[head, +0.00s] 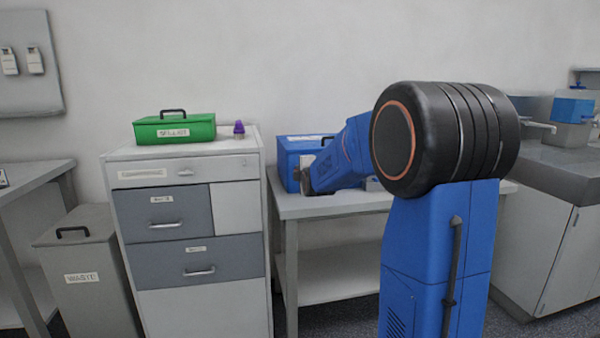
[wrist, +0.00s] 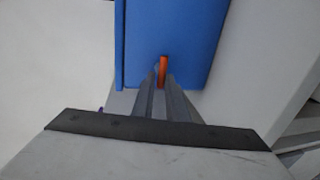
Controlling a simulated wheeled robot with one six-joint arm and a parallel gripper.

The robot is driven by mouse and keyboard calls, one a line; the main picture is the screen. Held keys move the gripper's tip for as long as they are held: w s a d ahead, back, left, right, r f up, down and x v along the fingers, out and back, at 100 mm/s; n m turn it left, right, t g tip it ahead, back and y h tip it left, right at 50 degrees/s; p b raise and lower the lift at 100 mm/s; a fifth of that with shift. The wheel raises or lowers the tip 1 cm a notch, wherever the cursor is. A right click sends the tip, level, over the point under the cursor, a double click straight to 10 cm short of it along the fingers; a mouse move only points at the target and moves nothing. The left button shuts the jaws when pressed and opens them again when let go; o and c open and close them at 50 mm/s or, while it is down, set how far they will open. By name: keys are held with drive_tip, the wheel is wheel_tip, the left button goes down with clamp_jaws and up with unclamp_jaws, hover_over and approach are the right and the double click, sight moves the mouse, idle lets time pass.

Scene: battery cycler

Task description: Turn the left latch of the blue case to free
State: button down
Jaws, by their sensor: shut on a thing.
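The blue case (head: 296,151) stands on the grey table behind my arm in the head view. Its right part is hidden by my arm. In the wrist view the blue face of the case (wrist: 195,35) fills the upper middle. An orange latch (wrist: 164,70) sticks out from near its lower edge. My gripper (wrist: 162,82) has its fingers closed together around the latch. In the head view my gripper (head: 306,182) is beside the front of the case, and its fingertips are too small to make out. The latch does not show in the head view.
The grey table (head: 330,204) carries the case. A drawer cabinet (head: 200,277) stands to its left, with a green case (head: 174,127) and a purple-topped item (head: 239,129) on it. A waste bin (head: 88,270) is at the far left. A counter (head: 560,185) is at the right.

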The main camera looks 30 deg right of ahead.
drive_tip(key=shift+a+f, duration=0.1)
drive_tip(key=shift+f, duration=0.3)
drive_tip(key=c, duration=1.8)
unclamp_jaws()
drive_tip(key=shift+r, duration=0.2)
drive_tip(key=shift+r, duration=0.1)
drive_tip(key=v, duration=1.7)
drive_tip(key=shift+s+r, duration=0.1)
drive_tip(key=shift+s, duration=0.05)
